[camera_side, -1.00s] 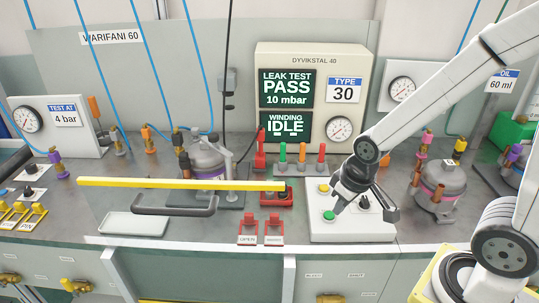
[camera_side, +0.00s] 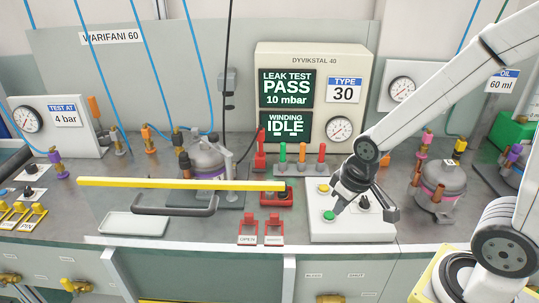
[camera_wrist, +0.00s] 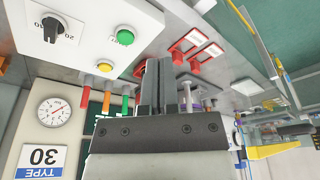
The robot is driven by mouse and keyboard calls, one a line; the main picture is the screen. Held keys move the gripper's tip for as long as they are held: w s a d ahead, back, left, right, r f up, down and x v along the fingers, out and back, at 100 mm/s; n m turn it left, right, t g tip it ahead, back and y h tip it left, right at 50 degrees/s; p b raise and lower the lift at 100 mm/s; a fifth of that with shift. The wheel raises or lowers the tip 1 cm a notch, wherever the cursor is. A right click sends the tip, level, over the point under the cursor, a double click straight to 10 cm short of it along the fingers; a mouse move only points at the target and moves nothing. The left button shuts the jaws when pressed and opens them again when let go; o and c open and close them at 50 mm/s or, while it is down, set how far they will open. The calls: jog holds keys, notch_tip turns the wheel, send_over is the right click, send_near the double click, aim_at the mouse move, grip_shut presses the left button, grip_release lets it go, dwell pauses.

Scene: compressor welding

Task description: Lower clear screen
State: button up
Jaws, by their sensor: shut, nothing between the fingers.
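The clear screen shows mainly by its yellow edge bar (camera_side: 180,184) and its dark handle (camera_side: 175,208), in front of the grey compressor (camera_side: 207,158). The pane itself is barely visible, and I cannot tell its exact tilt. My gripper (camera_side: 336,211) is over the white control box, close to the green button (camera_side: 329,216) and right of the bar's end, apart from the handle. In the wrist view my gripper (camera_wrist: 158,66) is shut and empty, its dark fingers side by side. Whether it touches the box is unclear.
The white control box (camera_side: 352,231) has a yellow button (camera_side: 323,188) and a knob. Two red labelled switches (camera_side: 260,229) sit at the front edge. A grey tray (camera_side: 134,224) lies left of them. The tester panel (camera_side: 310,60) reads PASS and IDLE. Blue hoses hang behind.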

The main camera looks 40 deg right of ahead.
jog(key=o, duration=0.4)
jog(key=shift+o, duration=0.2)
jog(key=w+a+r+n+t+h, duration=0.1)
jog(key=w+a+r+n+h, duration=0.15)
jog(key=w, duration=0.25)
jog(key=w+a+r+n+t+h, duration=0.1)
jog(key=w+r+n+h, duration=0.2)
jog(key=w+r+h, duration=0.15)
notch_tip(320, 180, up, 6)
jog(key=n+t+y, duration=0.2)
jog(key=t, duration=0.5)
send_over(173, 214)
jog(key=s+d, duration=0.1)
jog(key=d, duration=0.4)
jog(key=s+a+f+n+t, duration=0.1)
jog(key=a+f, duration=0.1)
jog(key=s+a+f+n+t, duration=0.1)
jog(key=a+f+n, duration=0.1)
jog(key=f, duration=0.1)
jog(key=s+a+f+n+h, duration=0.1)
jog(key=a+f, duration=0.1)
jog(key=shift+s+a+f+n+t, duration=0.2)
jog(key=shift+a+f+n+t, duration=0.1)
jog(key=shift+a+n+t, duration=0.1)
jog(key=shift+s+a+f+n, duration=0.15)
jog(key=shift+s+f+n, duration=0.05)
jog(key=shift+f+n, duration=0.1)
jog(key=shift+w, duration=0.15)
jog(key=shift+x, duration=3.8)
